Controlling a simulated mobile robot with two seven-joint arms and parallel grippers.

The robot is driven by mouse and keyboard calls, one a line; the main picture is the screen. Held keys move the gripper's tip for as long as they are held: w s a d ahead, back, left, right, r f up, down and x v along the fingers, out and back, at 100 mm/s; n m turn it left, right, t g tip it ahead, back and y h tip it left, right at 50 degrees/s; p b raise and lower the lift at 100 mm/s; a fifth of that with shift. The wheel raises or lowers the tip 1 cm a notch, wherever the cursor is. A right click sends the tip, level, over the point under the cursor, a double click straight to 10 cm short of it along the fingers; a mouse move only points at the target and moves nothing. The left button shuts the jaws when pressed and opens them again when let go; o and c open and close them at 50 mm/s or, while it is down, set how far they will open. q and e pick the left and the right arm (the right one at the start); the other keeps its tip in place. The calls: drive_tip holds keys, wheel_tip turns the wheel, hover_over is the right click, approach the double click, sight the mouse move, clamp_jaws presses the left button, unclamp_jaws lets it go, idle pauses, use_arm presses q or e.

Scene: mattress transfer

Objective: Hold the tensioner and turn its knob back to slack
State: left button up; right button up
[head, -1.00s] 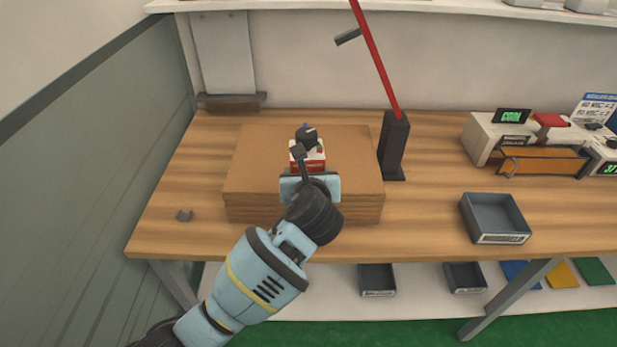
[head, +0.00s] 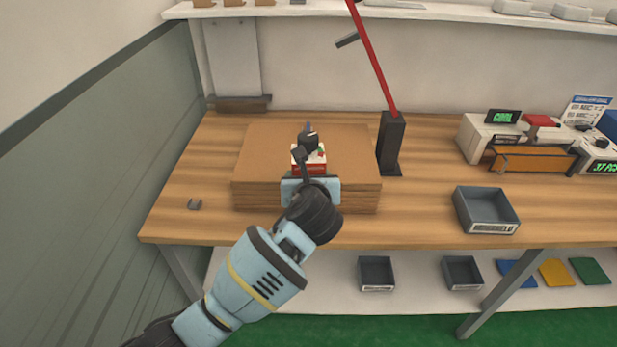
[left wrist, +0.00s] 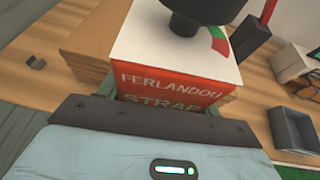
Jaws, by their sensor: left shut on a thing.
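The tensioner (head: 309,161) is a small red and white box on top of a brown cardboard-like stack (head: 255,165). Its black knob (head: 310,140) stands on the white top, partly covered in the head view by a dark part of my arm. In the left wrist view, the red face (left wrist: 175,88) reads "FERLANDOU STRAP". The lower black knob (left wrist: 197,10) and a green and red dial mark (left wrist: 217,40) show above it. My left gripper (head: 309,182) is shut on the tensioner from the near side. My right gripper is not in view.
A black post (head: 393,145) with a red lever (head: 372,55) stands right of the stack. An empty grey tray (head: 486,212), machines with displays (head: 490,140) and a small grey clip (head: 195,204) are on the wooden table (head: 420,200).

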use_arm(q)
drive_tip(key=shift+w+r, duration=0.15)
drive_tip(key=shift+r, duration=0.05)
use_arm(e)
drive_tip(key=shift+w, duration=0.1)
